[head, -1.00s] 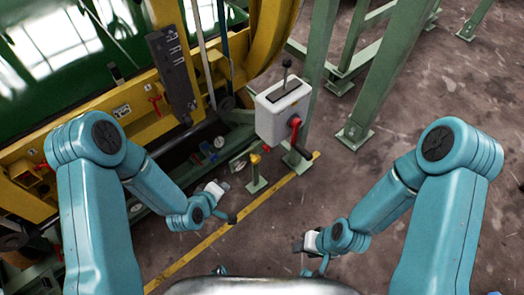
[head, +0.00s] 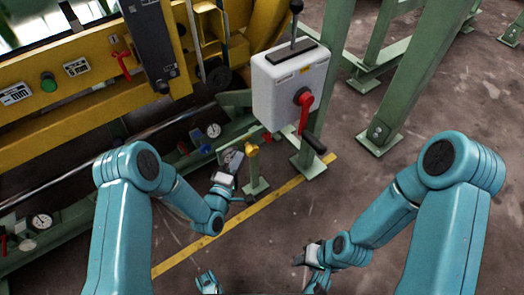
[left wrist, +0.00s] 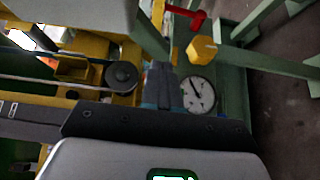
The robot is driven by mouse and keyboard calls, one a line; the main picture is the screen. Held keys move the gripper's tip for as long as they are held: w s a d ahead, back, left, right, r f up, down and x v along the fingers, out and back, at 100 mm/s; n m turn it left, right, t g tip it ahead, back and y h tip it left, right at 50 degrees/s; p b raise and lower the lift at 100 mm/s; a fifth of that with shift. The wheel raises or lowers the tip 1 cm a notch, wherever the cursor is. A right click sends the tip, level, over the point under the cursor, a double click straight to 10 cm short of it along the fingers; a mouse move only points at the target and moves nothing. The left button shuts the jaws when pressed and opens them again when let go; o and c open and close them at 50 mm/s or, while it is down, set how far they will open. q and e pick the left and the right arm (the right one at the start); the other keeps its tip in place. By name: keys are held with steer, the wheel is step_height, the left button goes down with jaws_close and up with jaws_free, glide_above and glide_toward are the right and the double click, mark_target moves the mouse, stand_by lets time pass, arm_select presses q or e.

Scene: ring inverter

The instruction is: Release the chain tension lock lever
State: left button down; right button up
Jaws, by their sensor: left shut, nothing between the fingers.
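I cannot tell for certain which handle is the chain tension lock lever. A red lever with a black grip (head: 305,112) hangs on the side of a grey box (head: 290,85). A small red lever (head: 122,62) sits on the yellow beam. A yellow-topped part (head: 252,152) stands on a short green post; a yellow knob (left wrist: 202,48) and a red handle (left wrist: 188,15) show in the left wrist view. My right gripper (head: 300,258) is low over the floor, too small to read.
The yellow beam (head: 75,95) and a green base rail with gauges (head: 213,131) lie along the left. A black stick (head: 293,25) rises from the grey box. Green frame legs (head: 395,90) stand at the back right.

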mark_target(252, 146)
arm_select(q)
steer(key=shift+s+d+f+b, duration=0.15)
steer(key=shift+f+b, duration=0.1)
steer(key=shift+f, duration=0.35)
steer(key=shift+s+d+f+b, duration=0.15)
steer(key=shift+f+b, duration=0.1)
steer(key=shift+f, duration=0.35)
arm_select(e)
step_height(252, 146, down, 2)
steer(key=shift+f, duration=0.1)
arm_select(q)
steer(key=shift+a, duration=0.15)
arm_select(e)
steer(key=shift+s, duration=0.15)
